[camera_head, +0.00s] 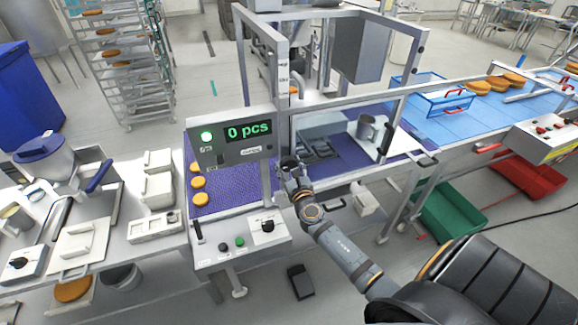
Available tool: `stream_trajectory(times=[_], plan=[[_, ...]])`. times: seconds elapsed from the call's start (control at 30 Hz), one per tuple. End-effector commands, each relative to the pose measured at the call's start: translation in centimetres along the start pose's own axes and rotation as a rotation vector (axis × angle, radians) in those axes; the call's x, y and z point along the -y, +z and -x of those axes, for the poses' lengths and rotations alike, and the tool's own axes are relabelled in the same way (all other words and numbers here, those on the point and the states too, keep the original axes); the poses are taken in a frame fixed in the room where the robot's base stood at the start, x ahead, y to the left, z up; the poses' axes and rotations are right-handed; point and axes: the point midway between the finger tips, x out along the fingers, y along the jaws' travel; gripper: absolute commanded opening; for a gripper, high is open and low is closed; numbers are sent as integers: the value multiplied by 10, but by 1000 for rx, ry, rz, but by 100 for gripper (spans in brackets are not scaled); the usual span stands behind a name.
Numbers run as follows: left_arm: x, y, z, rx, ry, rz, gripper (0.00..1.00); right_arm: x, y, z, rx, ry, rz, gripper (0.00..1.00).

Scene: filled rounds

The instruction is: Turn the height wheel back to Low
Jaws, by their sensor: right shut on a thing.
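My right gripper (289,163) reaches in from the lower right and is shut at the front of the machine frame, beside the display box. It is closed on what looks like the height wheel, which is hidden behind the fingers. I cannot read the wheel's setting from here. An upright post (283,85) with small labels rises just above the gripper. The display box (232,138) to its left shows "0 pcs" in green and a lit green lamp. My left gripper is not in view.
A control panel (215,256) with buttons and a knob sits below the gripper. The purple belt (238,192) carries several golden rounds. A blue belt (513,108) lies at right, with green (447,212) and red (527,178) crates below.

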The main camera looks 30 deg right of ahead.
Motion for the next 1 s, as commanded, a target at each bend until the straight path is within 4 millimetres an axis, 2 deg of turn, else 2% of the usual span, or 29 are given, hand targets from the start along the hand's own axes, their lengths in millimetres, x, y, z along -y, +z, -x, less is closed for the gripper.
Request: stream_trajectory(times=[0.37, 0.4, 0.53, 0.87, 1.0], plan=[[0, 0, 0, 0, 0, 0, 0, 0, -4, 1, -6, 0, 5, 22], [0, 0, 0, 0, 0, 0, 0, 0, -4, 1, -6, 0, 4, 59], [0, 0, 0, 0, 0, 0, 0, 0, -2, 1, -4, 0, 3, 76], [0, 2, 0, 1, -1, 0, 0, 0, -1, 2, -1, 0, 3, 76], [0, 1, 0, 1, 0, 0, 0, 0, -2, 20, -3, 2, 3, 76]])
